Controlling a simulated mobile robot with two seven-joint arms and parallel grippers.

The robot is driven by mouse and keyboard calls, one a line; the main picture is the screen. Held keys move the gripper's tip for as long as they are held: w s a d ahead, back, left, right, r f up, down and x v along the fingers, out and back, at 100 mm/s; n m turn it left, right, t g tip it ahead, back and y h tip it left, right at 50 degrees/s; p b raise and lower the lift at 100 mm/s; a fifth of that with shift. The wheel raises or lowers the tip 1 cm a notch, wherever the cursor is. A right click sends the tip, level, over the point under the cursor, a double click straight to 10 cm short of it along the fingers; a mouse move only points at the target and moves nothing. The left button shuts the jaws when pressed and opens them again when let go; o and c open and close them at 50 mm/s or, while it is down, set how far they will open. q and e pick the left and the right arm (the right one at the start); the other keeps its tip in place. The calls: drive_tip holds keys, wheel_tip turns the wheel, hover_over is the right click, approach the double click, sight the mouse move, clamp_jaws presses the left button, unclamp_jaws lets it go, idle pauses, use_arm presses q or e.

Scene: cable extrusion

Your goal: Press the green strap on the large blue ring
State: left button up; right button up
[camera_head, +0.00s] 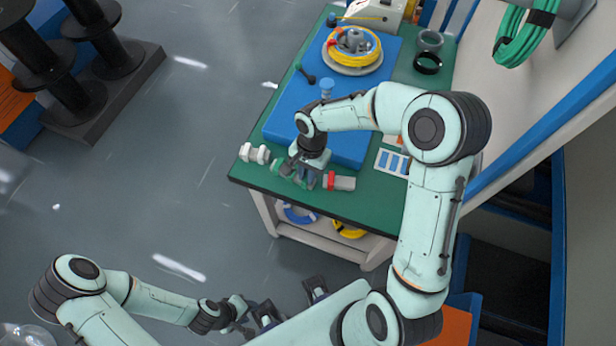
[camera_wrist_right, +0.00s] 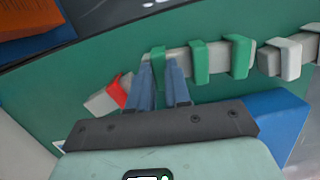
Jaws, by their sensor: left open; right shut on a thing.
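A pale grey bar (camera_wrist_right: 220,57) lies near the front edge of the green table and carries several green straps. My right gripper (camera_head: 308,180) is over it. In the right wrist view its blue-grey fingers (camera_wrist_right: 163,75) are closed around the leftmost green strap (camera_wrist_right: 158,58). Two more green straps, one in the middle (camera_wrist_right: 200,62) and one further right (camera_wrist_right: 238,56), stay on the bar. A blue ring (camera_head: 299,216) shows partly on the shelf below the table, largely hidden by the tabletop. My left gripper (camera_head: 250,312) is open, low and away from the table.
A red strap (camera_wrist_right: 118,91) and white straps (camera_wrist_right: 279,55) sit either side. A blue board (camera_head: 346,90) covers much of the green tabletop (camera_head: 262,140), bearing a yellow cable coil (camera_head: 352,48). Another yellow ring (camera_head: 348,229) lies on the shelf. Black spools (camera_head: 88,30) stand at left.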

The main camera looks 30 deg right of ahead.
use_arm(q)
drive_tip(key=w+r+p, duration=0.2)
drive_tip(key=r, duration=0.1)
drive_tip(key=w+r+p, duration=0.1)
drive_tip(key=r+p, duration=0.1)
use_arm(e)
wheel_tip(320, 180, up, 8)
idle(0.4)
